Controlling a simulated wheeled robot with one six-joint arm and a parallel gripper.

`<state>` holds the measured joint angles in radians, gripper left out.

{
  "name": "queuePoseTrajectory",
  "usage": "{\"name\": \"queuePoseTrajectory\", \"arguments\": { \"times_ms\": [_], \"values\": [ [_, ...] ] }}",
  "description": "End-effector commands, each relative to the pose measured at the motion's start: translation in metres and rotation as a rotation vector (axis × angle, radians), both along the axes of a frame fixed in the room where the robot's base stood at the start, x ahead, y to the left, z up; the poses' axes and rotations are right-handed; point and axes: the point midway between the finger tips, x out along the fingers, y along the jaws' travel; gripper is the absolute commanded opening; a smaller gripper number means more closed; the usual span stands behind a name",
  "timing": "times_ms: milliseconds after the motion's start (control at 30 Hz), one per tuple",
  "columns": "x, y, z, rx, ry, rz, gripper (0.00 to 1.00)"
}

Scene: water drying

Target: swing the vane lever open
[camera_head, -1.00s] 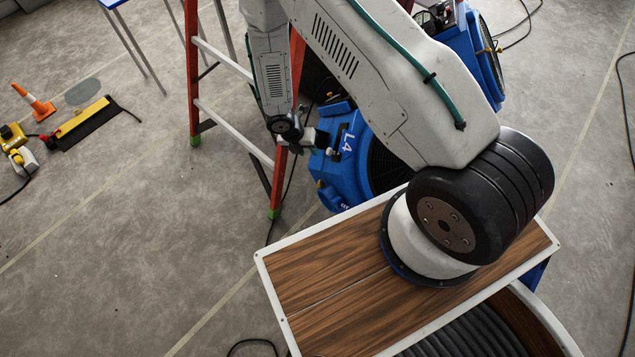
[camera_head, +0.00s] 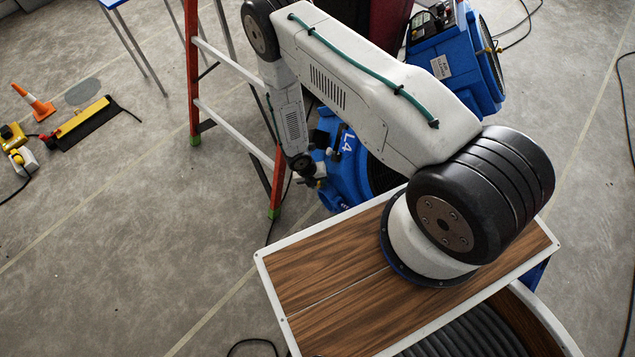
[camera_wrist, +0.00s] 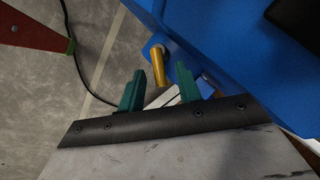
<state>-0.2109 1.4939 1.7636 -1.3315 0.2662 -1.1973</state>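The vane lever is a short yellow handle (camera_wrist: 159,66) on a round blue mount at the side of the blue fan unit (camera_wrist: 222,45). In the wrist view it lies just beyond and between my gripper's two green fingertips (camera_wrist: 158,76). The fingers stand apart, and I see no contact with the lever. In the head view the blue fan unit marked L4 (camera_head: 347,150) is partly hidden behind my arm. My gripper (camera_head: 316,178) is at its left side there, too small to show the fingers clearly, and the lever cannot be made out.
A stepladder with an orange-red rail (camera_head: 193,75) stands close to the left of my gripper. Another blue fan (camera_head: 455,70) is behind. A black cable (camera_wrist: 82,65) runs across the floor.

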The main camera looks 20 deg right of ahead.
Motion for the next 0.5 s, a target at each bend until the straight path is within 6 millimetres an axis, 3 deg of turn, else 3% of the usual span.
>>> {"name": "queuePoseTrajectory", "arguments": {
  "times_ms": [200, 233, 333, 500],
  "values": [
    [-0.0003, -0.0002, -0.0007, 0.0, 0.0, 0.0, 0.34],
    [-0.0002, -0.0003, -0.0007, 0.0, 0.0, 0.0, 0.32],
    [-0.0003, -0.0002, -0.0006, 0.0, 0.0, 0.0, 0.04],
    [-0.0003, -0.0002, -0.0005, -0.001, 0.0, 0.0, 0.0]
  ]
}}
